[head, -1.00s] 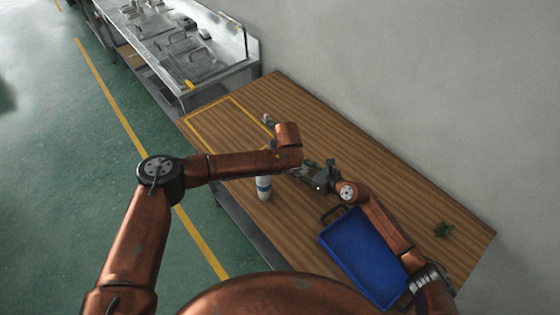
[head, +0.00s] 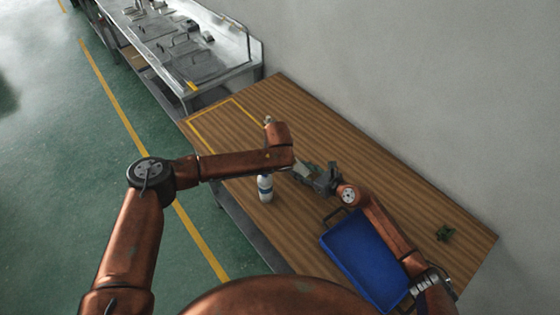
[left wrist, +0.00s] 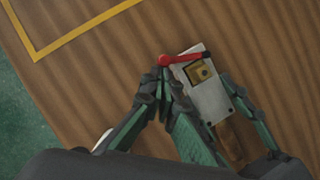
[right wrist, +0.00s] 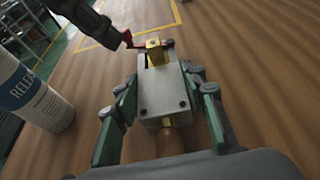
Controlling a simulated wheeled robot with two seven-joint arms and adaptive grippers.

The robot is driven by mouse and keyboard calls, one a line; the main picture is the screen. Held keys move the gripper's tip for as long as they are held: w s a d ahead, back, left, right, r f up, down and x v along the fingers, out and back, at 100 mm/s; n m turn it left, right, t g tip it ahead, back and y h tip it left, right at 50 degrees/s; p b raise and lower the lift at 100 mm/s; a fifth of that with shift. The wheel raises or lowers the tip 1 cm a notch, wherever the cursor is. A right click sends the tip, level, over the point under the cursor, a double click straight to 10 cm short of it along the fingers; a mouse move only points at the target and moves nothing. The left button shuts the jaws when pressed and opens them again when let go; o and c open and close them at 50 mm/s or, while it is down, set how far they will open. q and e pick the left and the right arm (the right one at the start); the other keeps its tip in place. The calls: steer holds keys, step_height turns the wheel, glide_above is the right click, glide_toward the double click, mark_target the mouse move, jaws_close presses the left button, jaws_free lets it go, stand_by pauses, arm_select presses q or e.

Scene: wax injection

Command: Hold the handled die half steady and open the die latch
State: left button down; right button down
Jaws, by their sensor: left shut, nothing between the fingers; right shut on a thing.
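The die is a pale grey metal block (right wrist: 164,92) with a brass-coloured piece on it and a wooden handle. A red latch lever (left wrist: 180,59) lies across its far end in the left wrist view. My right gripper (right wrist: 163,105) is shut on the handled die half, one finger on each side. My left gripper (left wrist: 162,74) is shut and empty, its tips at the free end of the red lever; I cannot tell if they touch. In the head view the die (head: 303,171) shows partly beside my left forearm, which hides the left fingertips.
A white bottle with a blue band (head: 265,188) stands near the table's front edge, close to the left of the die. A blue tray (head: 362,258) lies right of it. A small green object (head: 444,233) is far right. A yellow outlined area (head: 237,99) is empty.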

arm_select(q)
steer(key=shift+w+a, duration=0.35)
steer(key=shift+w, duration=0.05)
steer(key=shift+w+a+m+h, duration=0.3)
steer(key=shift+w+m, duration=0.25)
steer(key=shift+m, duration=0.25)
steer(key=shift+w+a, duration=0.2)
steer(key=shift+w, duration=0.7)
steer(key=shift+w+m, duration=0.3)
steer(key=shift+m, duration=0.2)
steer(key=shift+w+r+m, duration=0.1)
steer(key=shift+w+m, duration=0.2)
steer(key=shift+w, duration=0.05)
steer(key=shift+w+d, duration=0.1)
steer(key=shift+w, duration=0.85)
steer(key=shift+s+d+h, duration=0.1)
steer(key=shift+s+h, duration=0.05)
steer(key=shift+h, duration=0.15)
steer(key=shift+s+d, duration=0.45)
steer(key=shift+d, duration=0.05)
